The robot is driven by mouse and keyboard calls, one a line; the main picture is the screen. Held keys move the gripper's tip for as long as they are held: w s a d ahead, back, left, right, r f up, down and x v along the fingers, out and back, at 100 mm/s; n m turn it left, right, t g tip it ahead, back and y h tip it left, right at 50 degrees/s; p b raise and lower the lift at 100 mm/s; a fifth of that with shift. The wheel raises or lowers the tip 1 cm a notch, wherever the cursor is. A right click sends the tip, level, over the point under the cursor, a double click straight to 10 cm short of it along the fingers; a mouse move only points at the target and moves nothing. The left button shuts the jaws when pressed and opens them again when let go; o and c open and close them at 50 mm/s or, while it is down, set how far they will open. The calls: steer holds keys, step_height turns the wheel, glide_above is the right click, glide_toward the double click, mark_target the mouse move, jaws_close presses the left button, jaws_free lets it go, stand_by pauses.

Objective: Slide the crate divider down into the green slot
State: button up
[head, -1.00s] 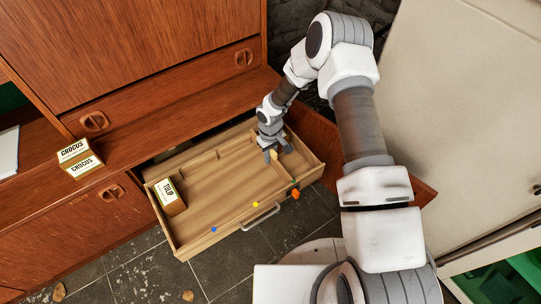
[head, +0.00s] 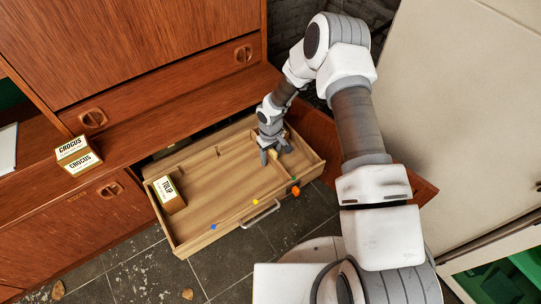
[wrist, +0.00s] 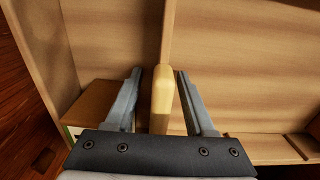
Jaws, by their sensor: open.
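The open wooden drawer (head: 205,205) has coloured markers along its front edge: blue, yellow and, near the right corner, green (head: 294,181). My gripper (head: 275,153) is low over the right part of the drawer with its fingers spread. In the wrist view the pale yellow end of the divider (wrist: 162,98) sits between my two fingers (wrist: 160,100), with a gap on either side. The thin wooden strip of the divider runs on beyond it. The slot itself and the divider's lower edge are hidden from me.
A TULIP box (head: 167,194) stands in the drawer's left part. CROCUS boxes (head: 78,156) sit on the cabinet ledge. The drawer's middle is clear.

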step_height(320, 180, up, 18)
steer(key=p, duration=0.6)
steer(key=shift+f, duration=0.25)
steer(key=s+d+r+m+t, duration=0.1)
steer(key=s+d+r, duration=0.15)
steer(key=r, duration=0.55)
steer(key=s+d+r+m+t+h, duration=0.1)
steer(key=d+r, duration=0.3)
steer(key=r, duration=0.4)
steer(key=s+d+r+m+t, duration=0.1)
steer(key=d+r, duration=0.2)
steer(key=r, duration=0.6)
steer(key=s+d+r+m+t+y, duration=0.1)
steer(key=s+d+r+m, duration=0.1)
steer(key=s+r, duration=0.6)
steer(key=s+d+r+m+t, duration=0.2)
steer(key=s+d+r, duration=0.15)
steer(key=s, duration=0.85)
step_height(320, 180, up, 22)
steer(key=p, duration=2.2)
steer(key=shift+s+a+r, duration=0.2)
steer(key=shift+a+r, duration=0.05)
steer(key=shift+a, duration=0.15)
